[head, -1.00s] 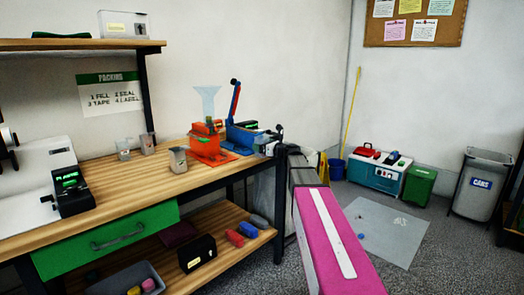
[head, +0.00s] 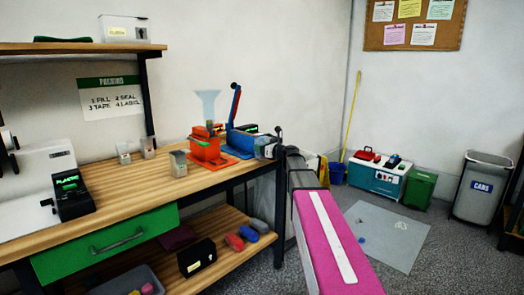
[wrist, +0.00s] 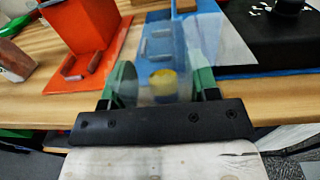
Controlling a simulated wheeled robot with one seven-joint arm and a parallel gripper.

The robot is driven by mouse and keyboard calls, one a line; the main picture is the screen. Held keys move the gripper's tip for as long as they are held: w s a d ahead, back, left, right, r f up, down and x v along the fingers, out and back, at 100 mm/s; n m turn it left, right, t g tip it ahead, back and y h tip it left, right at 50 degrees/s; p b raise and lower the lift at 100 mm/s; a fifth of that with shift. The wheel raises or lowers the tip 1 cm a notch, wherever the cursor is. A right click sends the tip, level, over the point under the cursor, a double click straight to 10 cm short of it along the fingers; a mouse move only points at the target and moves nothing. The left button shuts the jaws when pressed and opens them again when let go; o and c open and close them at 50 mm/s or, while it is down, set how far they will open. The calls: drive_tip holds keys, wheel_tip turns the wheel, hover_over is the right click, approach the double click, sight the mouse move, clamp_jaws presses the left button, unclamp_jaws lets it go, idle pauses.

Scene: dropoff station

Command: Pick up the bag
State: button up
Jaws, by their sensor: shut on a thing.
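The bag (wrist: 146,88) looks clear and see-through, with a round yellow thing showing in it or through it. In the wrist view it is between the green fingers of my gripper (wrist: 160,84), which are shut on it. In the head view my gripper (head: 270,146) is at the bench's right end, beside the blue machine (head: 240,139). The bag is small and hard to make out there. The blue machine lies just beyond the fingers in the wrist view (wrist: 178,48). I cannot tell whether the bag touches it.
An orange machine with a clear funnel (head: 206,146) stands left of the blue one. A grey mat (head: 395,240) lies on the floor at right, before a toolbox (head: 377,176) and green bin (head: 420,189).

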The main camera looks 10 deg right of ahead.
sight(266, 141)
drive_tip(key=shift+r, duration=0.45)
wheel_tip(266, 141, up, 2)
drive_tip(key=shift+r, duration=0.25)
drive_tip(key=s+a+r, duration=0.7)
drive_tip(key=a, duration=0.2)
drive_tip(key=s+d+f+n+g+y, duration=0.1)
drive_tip(key=s+d+f, duration=0.3)
drive_tip(key=s+f, duration=0.6)
drive_tip(key=s+d+f+n+g+y, duration=0.2)
drive_tip(key=s+d+f, duration=0.3)
drive_tip(key=s+f, duration=0.5)
wheel_tip(266, 141, down, 5)
drive_tip(key=shift+s+d+f, duration=0.1)
drive_tip(key=shift+s+d, duration=0.1)
drive_tip(key=shift+s, duration=0.05)
drive_tip(key=shift+g, duration=0.3)
